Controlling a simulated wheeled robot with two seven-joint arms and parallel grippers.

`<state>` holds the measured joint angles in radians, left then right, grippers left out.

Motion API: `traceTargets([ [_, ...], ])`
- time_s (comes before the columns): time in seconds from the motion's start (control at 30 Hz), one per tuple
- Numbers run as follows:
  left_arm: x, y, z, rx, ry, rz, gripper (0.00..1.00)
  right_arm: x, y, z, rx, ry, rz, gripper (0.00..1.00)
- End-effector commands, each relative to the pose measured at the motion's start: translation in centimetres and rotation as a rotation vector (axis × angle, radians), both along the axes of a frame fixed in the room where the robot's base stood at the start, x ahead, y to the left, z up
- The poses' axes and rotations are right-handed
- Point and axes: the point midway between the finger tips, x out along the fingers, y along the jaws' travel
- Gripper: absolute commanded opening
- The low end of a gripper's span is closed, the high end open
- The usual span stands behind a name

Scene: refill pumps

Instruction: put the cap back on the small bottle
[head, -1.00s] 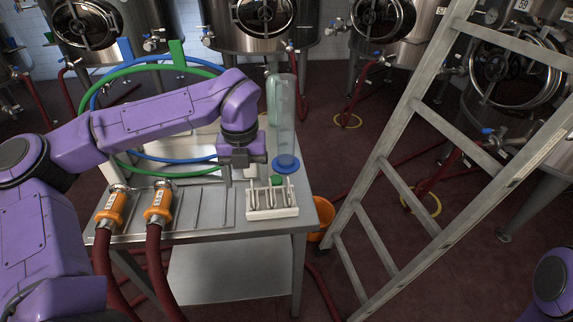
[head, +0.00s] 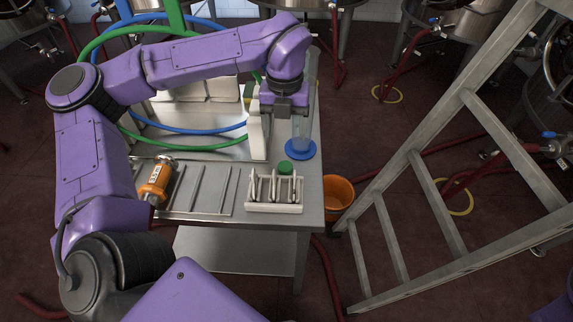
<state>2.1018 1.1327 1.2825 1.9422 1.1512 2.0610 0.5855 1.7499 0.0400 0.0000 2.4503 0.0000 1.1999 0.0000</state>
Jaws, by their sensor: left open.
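My left gripper (head: 284,110) hangs over the back right of the steel table, pointing down. Its jaws are open, and I see nothing held in them. A small green cap-like piece (head: 285,168) shows at the back of the white rack (head: 275,208), below the gripper and apart from it. I cannot tell whether it lies loose or sits on something. I cannot make out the small bottle for certain. My right gripper is out of view.
An orange hose fitting (head: 156,181) lies on the left of the table (head: 308,190). Green and blue hoops (head: 150,128) stand behind my left arm. An orange bucket (head: 338,192) and a leaning ladder (head: 425,200) stand right of the table.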

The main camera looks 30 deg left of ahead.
Motion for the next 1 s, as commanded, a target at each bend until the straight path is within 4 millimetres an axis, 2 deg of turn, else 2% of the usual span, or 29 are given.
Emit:
traceTargets([
  [0.33, 0.0, 0.0, -5.2, -0.001, 0.003, 0.000, 0.72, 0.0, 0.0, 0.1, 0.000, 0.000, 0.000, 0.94],
  [0.43, 0.0, 0.0, -5.9, 0.000, 0.001, 0.001, 0.72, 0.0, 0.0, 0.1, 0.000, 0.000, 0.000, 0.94],
  [0.77, 0.0, 0.0, -6.3, 0.000, 0.001, 0.000, 0.72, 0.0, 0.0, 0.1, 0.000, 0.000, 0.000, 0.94],
  [1.0, -0.1, 0.0, -10.3, -0.001, 0.005, 0.000, 0.72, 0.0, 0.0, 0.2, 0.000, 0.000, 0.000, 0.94],
])
